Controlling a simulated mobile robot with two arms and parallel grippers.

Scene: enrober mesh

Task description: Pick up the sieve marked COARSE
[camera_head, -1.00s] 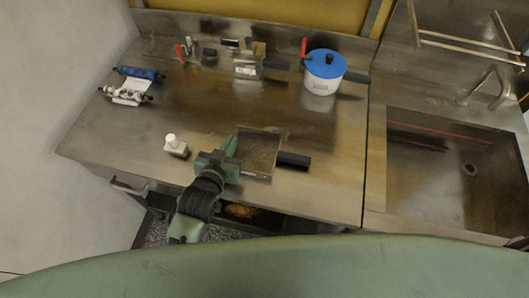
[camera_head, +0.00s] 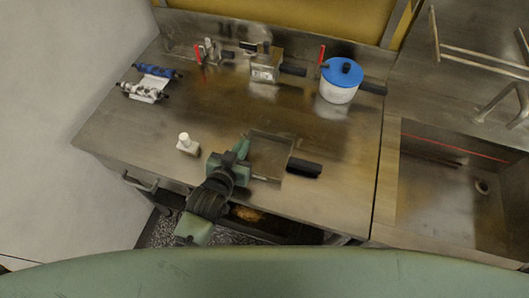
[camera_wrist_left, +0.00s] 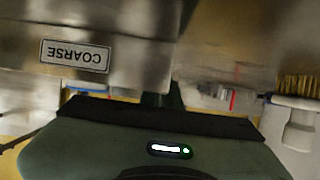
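The sieve (camera_head: 268,157) is a square metal frame with a black handle (camera_head: 304,167) pointing right, near the front edge of the steel counter. In the left wrist view its metal wall (camera_wrist_left: 130,65) fills the upper left and carries an upside-down COARSE label (camera_wrist_left: 75,56). My left gripper (camera_head: 243,150) is at the sieve's left side, and its fingers appear shut on the sieve's rim. The fingertips are mostly hidden behind the wall in the left wrist view. I cannot tell how far the sieve is off the counter. My right gripper does not show.
A white-handled brush (camera_head: 187,144) stands left of the gripper. Another metal box with a black handle (camera_head: 264,67), a blue-lidded pot (camera_head: 339,84) and rollers (camera_head: 147,85) stand further back. A sink (camera_head: 450,185) is at the right. The counter's middle is clear.

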